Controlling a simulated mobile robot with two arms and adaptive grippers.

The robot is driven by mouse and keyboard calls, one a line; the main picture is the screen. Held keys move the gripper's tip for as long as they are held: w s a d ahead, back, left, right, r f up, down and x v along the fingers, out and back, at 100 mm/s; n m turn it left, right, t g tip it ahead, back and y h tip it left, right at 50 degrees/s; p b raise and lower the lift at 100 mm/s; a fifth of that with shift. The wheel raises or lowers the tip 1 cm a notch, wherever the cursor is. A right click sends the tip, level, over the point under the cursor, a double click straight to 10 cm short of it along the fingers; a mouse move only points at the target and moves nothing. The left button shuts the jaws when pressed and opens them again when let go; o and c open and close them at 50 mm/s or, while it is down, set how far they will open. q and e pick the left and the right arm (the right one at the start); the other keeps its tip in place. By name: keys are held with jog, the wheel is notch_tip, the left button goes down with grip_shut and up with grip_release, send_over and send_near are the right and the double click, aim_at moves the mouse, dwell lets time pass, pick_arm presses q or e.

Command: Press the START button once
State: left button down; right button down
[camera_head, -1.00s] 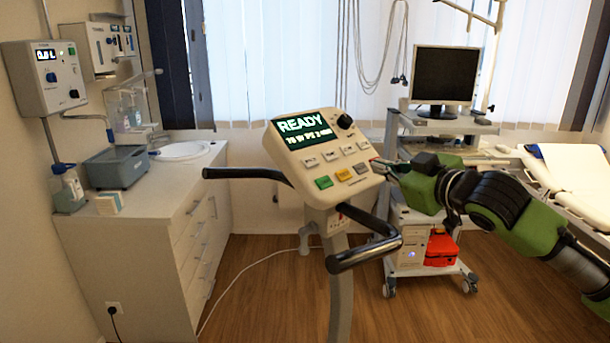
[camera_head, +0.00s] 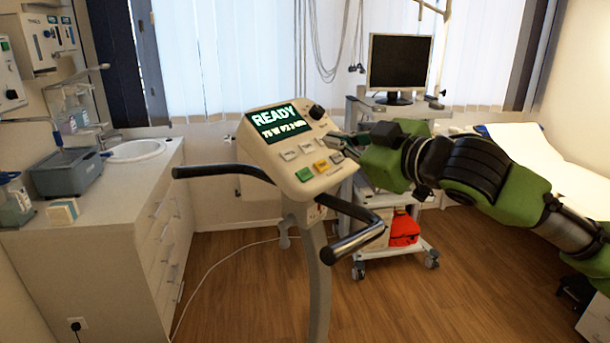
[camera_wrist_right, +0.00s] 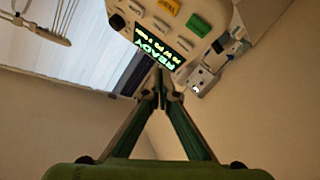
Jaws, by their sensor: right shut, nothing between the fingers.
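The console (camera_head: 290,150) is a light panel on a post, with a lit display (camera_head: 276,122) reading READY on its upper part. Below the display are several small buttons, including a green button (camera_head: 304,174), a yellow-orange button (camera_head: 321,166) and a grey one. Their labels are too small to read. My right gripper (camera_head: 332,138) is shut and empty at the console's upper right, near the knob (camera_head: 316,111). In the right wrist view its fingertips (camera_wrist_right: 160,76) meet beside the display, with the green button (camera_wrist_right: 199,25) farther off. Contact with the console cannot be told. My left gripper is not in view.
Dark handlebars (camera_head: 232,171) stick out on both sides of the post, the right one (camera_head: 353,240) below my right arm. A cart with a monitor (camera_head: 400,62) stands behind. A cabinet with a sink (camera_head: 135,150) is at the left, a couch (camera_head: 550,160) at the right.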

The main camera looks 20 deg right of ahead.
aim_at(305, 175)
jog(key=shift+w+a+f+b, duration=0.4)
jog(key=shift+w+f, duration=0.35)
jog(key=shift+f, duration=0.3)
jog(key=shift+w+a+f+b, duration=0.25)
jog(key=shift+w+f+b, duration=0.15)
jog(key=shift+w+f, duration=0.45)
jog(key=shift+w+a+f+b, duration=0.4)
jog(key=shift+w+f, duration=0.2)
jog(key=shift+f, duration=0.6)
jog(key=shift+w+a+f, duration=0.1)
jog(key=shift+w+f, duration=0.15)
jog(key=shift+f, duration=0.05)
jog(key=shift+w+a+f, duration=0.1)
jog(key=shift+w+f, duration=0.05)
jog(key=shift+f, duration=0.2)
jog(key=shift+s+d+r+p, duration=0.25)
jog(key=shift+s+r+p, duration=0.2)
jog(key=shift+r, duration=0.2)
jog(key=shift+r, duration=0.1)
